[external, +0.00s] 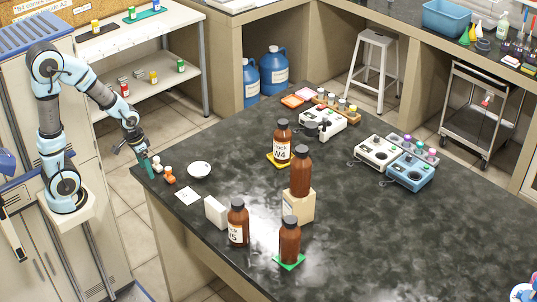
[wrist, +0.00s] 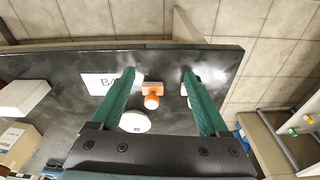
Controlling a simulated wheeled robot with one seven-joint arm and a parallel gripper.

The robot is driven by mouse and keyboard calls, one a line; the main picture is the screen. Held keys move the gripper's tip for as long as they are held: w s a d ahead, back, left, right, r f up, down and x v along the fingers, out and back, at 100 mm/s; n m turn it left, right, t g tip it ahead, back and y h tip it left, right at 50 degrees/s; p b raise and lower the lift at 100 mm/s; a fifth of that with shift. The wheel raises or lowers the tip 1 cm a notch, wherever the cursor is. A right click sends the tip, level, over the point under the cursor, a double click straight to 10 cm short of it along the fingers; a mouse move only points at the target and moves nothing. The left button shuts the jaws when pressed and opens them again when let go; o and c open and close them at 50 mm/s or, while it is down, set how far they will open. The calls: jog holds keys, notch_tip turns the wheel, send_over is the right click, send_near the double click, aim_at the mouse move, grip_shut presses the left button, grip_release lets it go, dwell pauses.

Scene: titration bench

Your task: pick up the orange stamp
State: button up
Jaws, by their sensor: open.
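The orange stamp (external: 170,180) stands near the left edge of the dark bench, beside a white-topped small item (external: 167,169). In the wrist view the orange stamp (wrist: 152,101) shows its round knob and square base, between my open fingers in the picture. My gripper (external: 149,170) points down at the bench's left edge, just left of the stamp. Its teal fingers (wrist: 158,72) are spread and hold nothing. Another small white item (wrist: 184,89) is partly hidden by the right finger. I cannot tell the height of the fingertips over the stamp.
A white dish (external: 199,170) and a white card (external: 187,196) lie near the stamp. A white block (external: 215,212) and brown bottles (external: 238,224) stand further right. A shelf rack (external: 160,80) stands behind my arm.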

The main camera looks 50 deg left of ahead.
jog(key=shift+c, duration=0.3)
jog(key=shift+c, duration=0.5)
